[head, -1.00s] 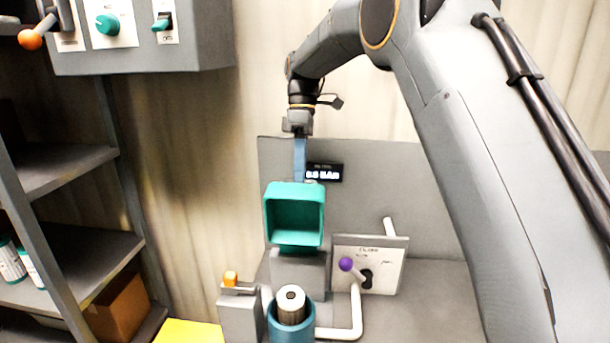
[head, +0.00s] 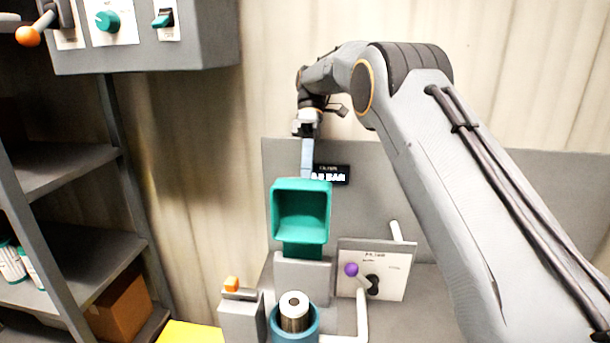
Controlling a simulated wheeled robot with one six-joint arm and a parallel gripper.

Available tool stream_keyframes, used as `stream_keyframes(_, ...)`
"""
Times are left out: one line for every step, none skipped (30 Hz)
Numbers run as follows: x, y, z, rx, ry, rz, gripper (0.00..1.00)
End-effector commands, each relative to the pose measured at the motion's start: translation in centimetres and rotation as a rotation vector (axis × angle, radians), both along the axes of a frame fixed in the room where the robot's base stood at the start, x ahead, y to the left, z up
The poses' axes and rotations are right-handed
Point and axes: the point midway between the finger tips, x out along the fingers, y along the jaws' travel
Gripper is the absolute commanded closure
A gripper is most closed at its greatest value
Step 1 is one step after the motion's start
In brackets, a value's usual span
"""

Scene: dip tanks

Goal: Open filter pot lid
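The filter pot (head: 309,325) is a blue cylinder at the bottom centre of the head view. A metal cartridge (head: 294,313) with a white top shows in its open mouth. The teal lid (head: 301,184) stands raised above and behind the pot, its hollow underside facing me. My gripper (head: 307,150) is above and behind the lid, pointing down by the grey panel. A pale blue-grey piece reaches from it to just above the lid's top edge. Its fingers are too small to tell open from shut, and I cannot tell whether it touches the lid.
An orange-tipped latch block (head: 240,310) stands left of the pot. A purple-knobbed lever (head: 351,270) on a white plate and a pale pipe are on the right. A small display (head: 331,174) is behind the lid. Shelves (head: 75,265) are at left, a control box (head: 150,45) above.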

Motion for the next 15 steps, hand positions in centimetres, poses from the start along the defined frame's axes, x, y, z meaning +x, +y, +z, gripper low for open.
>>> stream_keyframes(0.67,-0.39,-0.60,-0.002,-0.019,-0.008,1.00)
stream_keyframes(0.67,-0.40,-0.59,-0.002,-0.019,-0.008,1.00)
stream_keyframes(0.71,-0.42,-0.58,-0.002,-0.019,-0.009,1.00)
stream_keyframes(0.73,-0.42,-0.59,-0.002,-0.020,-0.009,1.00)
stream_keyframes(0.74,-0.44,-0.57,-0.002,-0.019,-0.009,0.86)
stream_keyframes(0.76,-0.44,-0.56,-0.001,-0.020,-0.010,0.79)
stream_keyframes(0.73,-0.41,-0.54,-0.001,-0.020,-0.008,0.74)
stream_keyframes(0.68,-0.38,-0.50,-0.001,-0.020,-0.008,0.71)
stream_keyframes(0.63,-0.32,-0.46,-0.001,-0.020,-0.008,0.71)
stream_keyframes(0.61,-0.26,-0.43,0.000,-0.020,-0.007,0.71)
stream_keyframes(0.59,-0.21,-0.40,0.000,-0.020,-0.007,0.71)
stream_keyframes(0.56,-0.17,-0.37,0.000,-0.020,-0.006,0.71)
stream_keyframes(0.55,-0.14,-0.36,0.000,-0.020,-0.005,0.71)
stream_keyframes(0.52,-0.12,-0.34,0.001,-0.019,-0.005,0.71)
stream_keyframes(0.51,-0.09,-0.31,0.001,-0.019,-0.005,0.71)
